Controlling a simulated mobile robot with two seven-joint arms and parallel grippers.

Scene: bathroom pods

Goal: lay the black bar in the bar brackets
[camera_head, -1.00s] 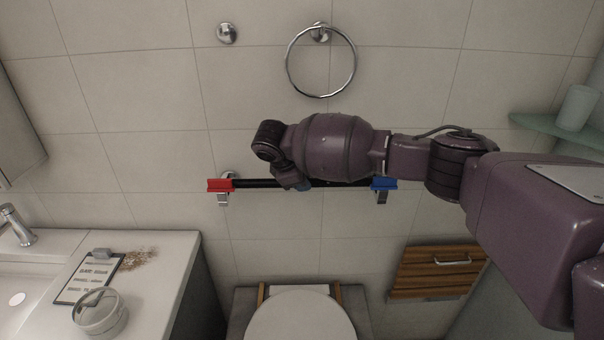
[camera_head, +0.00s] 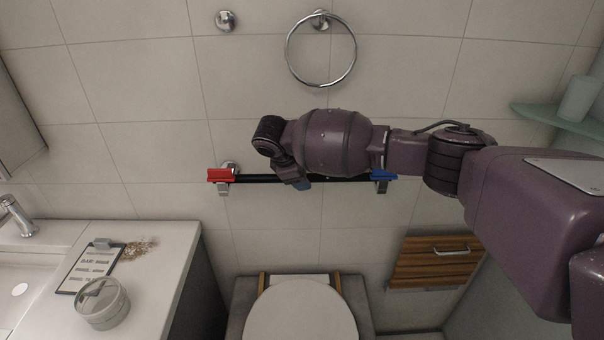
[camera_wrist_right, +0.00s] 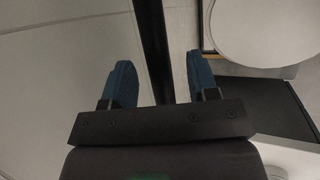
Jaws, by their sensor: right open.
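The black bar (camera_head: 258,179) runs level along the tiled wall, with a red end (camera_head: 221,175) at left and a blue end (camera_head: 383,175) at right. Its ends are at the left bracket (camera_head: 223,187) and the right bracket (camera_head: 381,187); the exact seating is too small to tell. My right gripper (camera_head: 303,184) is at the middle of the bar, partly hidden by my arm. In the right wrist view its blue fingers (camera_wrist_right: 161,80) are open, with the bar (camera_wrist_right: 153,45) passing between them and a gap on both sides. My left gripper is not in view.
A towel ring (camera_head: 321,86) and a round wall knob (camera_head: 226,21) are above the bar. A toilet (camera_head: 300,312) is below. A counter (camera_head: 165,270) with a glass jar (camera_head: 102,304) is at left, a glass shelf (camera_head: 555,119) at right.

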